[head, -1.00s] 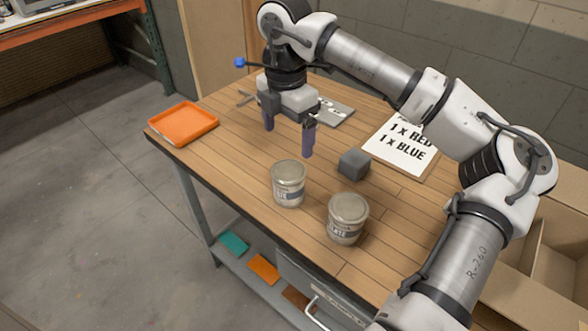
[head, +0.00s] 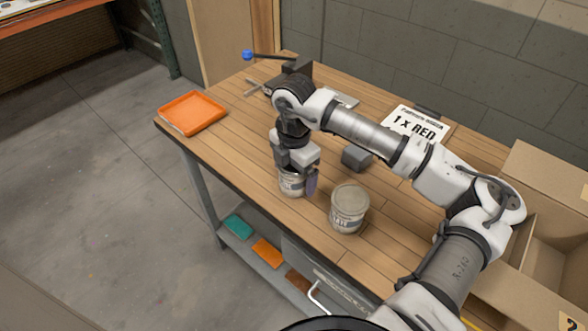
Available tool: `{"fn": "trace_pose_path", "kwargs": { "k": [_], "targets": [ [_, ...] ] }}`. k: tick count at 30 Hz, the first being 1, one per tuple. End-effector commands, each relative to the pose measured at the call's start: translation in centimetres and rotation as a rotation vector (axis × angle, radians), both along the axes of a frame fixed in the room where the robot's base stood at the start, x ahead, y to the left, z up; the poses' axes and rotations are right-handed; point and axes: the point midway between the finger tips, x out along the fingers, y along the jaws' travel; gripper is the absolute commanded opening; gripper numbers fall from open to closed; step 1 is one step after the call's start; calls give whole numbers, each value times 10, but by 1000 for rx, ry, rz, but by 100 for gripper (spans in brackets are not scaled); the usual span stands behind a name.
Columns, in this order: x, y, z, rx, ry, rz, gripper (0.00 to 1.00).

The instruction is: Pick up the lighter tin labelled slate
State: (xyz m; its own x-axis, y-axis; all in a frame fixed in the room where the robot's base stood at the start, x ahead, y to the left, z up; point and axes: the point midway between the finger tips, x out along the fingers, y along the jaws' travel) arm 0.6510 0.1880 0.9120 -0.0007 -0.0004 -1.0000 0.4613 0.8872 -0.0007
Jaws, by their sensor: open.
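Two similar grey-beige tins stand upright on the wooden workbench (head: 262,205). The left tin (head: 291,187) is partly hidden under my gripper, so its lid and most of its label do not show. The right tin (head: 348,208) stands clear, with a pale lid and a label that is partly turned away and too small to read surely. I cannot tell which tin is lighter. My gripper (head: 296,188) is open, pointing down over the left tin, with a purple-grey finger at its right side; whether the fingers touch it is hidden.
A dark grey block (head: 356,158) sits behind the tins. An orange tray (head: 192,113) lies at the bench's left corner. A clipboard sheet (head: 415,125) reads "1 x RED". A cardboard box (head: 545,215) stands at right. A blue-knobbed tool (head: 297,68) is at the back.

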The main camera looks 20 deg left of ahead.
Motion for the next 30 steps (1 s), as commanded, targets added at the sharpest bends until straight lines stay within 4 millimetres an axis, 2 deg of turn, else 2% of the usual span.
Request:
{"fn": "trace_pose_path", "kwargs": {
  "k": [8, 20, 30],
  "targets": [
    [0, 0, -5, 0, -1, 1, 91],
    [0, 0, -5, 0, -1, 1, 42],
    [0, 0, 0, 1, -2, 1, 41]
  ]
}}
